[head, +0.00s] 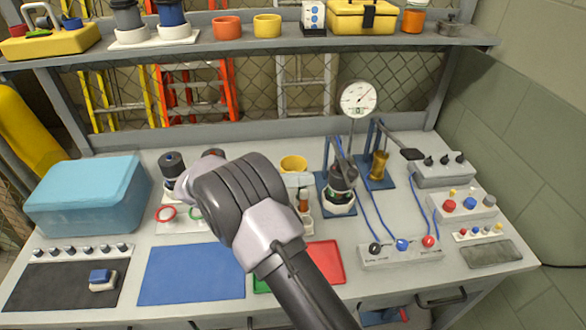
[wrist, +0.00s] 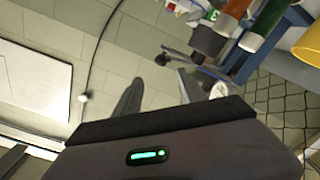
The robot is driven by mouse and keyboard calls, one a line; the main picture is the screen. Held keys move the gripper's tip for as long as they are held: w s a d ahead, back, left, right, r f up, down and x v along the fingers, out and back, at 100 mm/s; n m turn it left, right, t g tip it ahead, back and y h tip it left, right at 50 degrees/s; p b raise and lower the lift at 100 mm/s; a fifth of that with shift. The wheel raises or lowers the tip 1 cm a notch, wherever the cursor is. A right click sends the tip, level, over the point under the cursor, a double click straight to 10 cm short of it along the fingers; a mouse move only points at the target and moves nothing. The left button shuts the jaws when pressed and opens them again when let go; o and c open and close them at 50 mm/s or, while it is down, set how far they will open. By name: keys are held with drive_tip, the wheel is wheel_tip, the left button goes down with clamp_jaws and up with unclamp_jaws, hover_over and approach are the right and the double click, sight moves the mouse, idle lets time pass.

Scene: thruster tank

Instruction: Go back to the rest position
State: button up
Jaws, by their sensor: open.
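My gripper (wrist: 160,90) shows in the wrist view with its two dark fingers apart and nothing between them. Tiled wall shows behind the gap. In the head view my arm reaches up from the bottom middle over the workbench (head: 150,235), and its wrist hides the fingers. Beside the wrist, on the left, stands a dark cylinder (head: 171,165) on a pale plate that carries a red ring (head: 165,213) and a partly hidden green ring. I cannot see any contact between my arm and these things.
A light blue box (head: 85,195) stands at the left. A blue mat (head: 192,273) and a red tray (head: 325,262) lie in front. Right of my arm are a gauge (head: 358,99), blue stands, cables and a connector block (head: 400,254). A loaded shelf (head: 250,45) spans the back.

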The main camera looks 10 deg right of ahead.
drive_tip(key=shift+w+a, duration=0.15)
drive_tip(key=shift+a, duration=0.7)
drive_tip(key=shift+r, duration=0.1)
drive_tip(key=s+d+r+n+g+y, duration=0.2)
drive_tip(key=s+d+r+n+y, duration=0.2)
drive_tip(key=s+d+r+y, duration=0.45)
drive_tip(key=s+a+n+t+y, duration=0.1)
drive_tip(key=s+a+t+y, duration=0.3)
drive_tip(key=s, duration=0.5)
drive_tip(key=s+a+n+t+y, duration=0.1)
drive_tip(key=s+a+t+y, duration=0.3)
drive_tip(key=s+y, duration=0.3)
drive_tip(key=shift+s+n+t, duration=0.3)
drive_tip(key=shift+s+t, duration=0.1)
drive_tip(key=shift+s, duration=0.6)
